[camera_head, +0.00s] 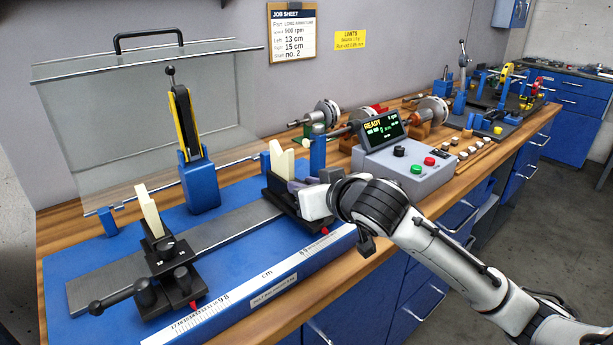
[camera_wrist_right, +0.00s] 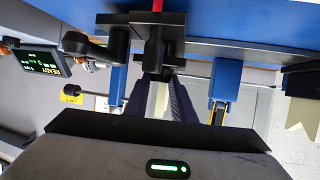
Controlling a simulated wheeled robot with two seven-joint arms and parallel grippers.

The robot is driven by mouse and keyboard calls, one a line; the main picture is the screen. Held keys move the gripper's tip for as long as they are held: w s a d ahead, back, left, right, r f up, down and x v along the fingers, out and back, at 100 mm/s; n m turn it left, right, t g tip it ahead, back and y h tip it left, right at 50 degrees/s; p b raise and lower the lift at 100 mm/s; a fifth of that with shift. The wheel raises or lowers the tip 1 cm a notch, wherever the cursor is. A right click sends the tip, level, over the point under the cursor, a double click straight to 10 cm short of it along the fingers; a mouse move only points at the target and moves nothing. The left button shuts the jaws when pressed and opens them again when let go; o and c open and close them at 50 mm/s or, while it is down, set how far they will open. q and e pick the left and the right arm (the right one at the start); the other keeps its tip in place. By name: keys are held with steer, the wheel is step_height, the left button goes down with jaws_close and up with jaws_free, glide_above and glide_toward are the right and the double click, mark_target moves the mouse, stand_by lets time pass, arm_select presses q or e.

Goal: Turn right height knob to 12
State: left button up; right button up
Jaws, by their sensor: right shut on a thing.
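The right support (camera_head: 285,200) is a black block with a cream V-shaped top, standing at the right end of the grey rail. My right gripper (camera_head: 298,192) reaches it from the right. In the wrist view, the dark fingers of this gripper (camera_wrist_right: 160,88) are shut at the black knob parts (camera_wrist_right: 158,60) of the support. They hide most of the right height knob, and I cannot read its setting. The left support (camera_head: 165,250) shows black knobs (camera_head: 145,291) and a side lever. My left gripper is not in view.
A blue base (camera_head: 75,255) carries the rail (camera_head: 215,235) and a cm scale (camera_head: 265,285) along its front. A blue post with a yellow-black arm (camera_head: 186,125) stands behind. A clear cover (camera_head: 100,100) is raised. A control box (camera_head: 400,165) reading READY stands at the right.

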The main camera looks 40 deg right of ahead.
steer(key=shift+a+m+h, duration=0.1)
steer(key=shift+m+h, duration=0.2)
steer(key=shift+f, duration=0.1)
steer(key=o, duration=1)
steer(key=shift+o, duration=0.3)
steer(key=p+v, duration=0.6)
steer(key=v, duration=0.4)
steer(key=shift+r+p, duration=0.2)
steer(key=shift+p, duration=0.2)
